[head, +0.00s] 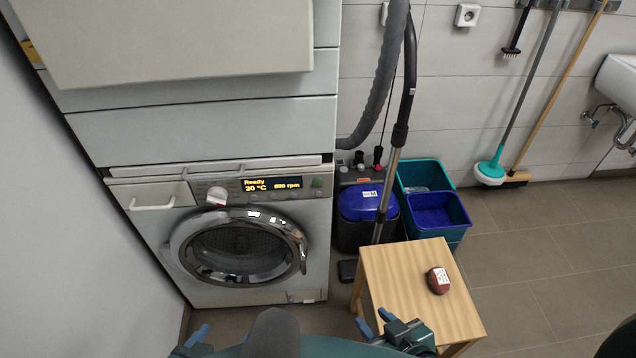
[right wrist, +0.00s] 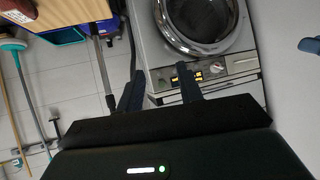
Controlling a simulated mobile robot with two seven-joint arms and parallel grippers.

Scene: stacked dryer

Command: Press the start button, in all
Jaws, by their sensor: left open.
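The washing machine (head: 255,285) stands at the left with its round glass door (head: 238,245) closed. Its lit display (head: 272,185) reads "Ready", 30 °C and 600 rpm. A small greenish button (head: 317,183) sits right of the display; I see no readable label on it. My left gripper (head: 190,342) is open at the bottom edge, low in front of the machine and apart from it. My right gripper (head: 376,320) is open and empty by the stool's near left edge. Its separated fingers also show in the right wrist view (right wrist: 160,87), with the machine beyond them.
A wooden stool (head: 400,272) stands right of the machine, with a small dark red labelled object (head: 438,280) on it. A vacuum cleaner (head: 367,203) and blue-teal buckets (head: 437,209) stand behind it. Floor at right is clear.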

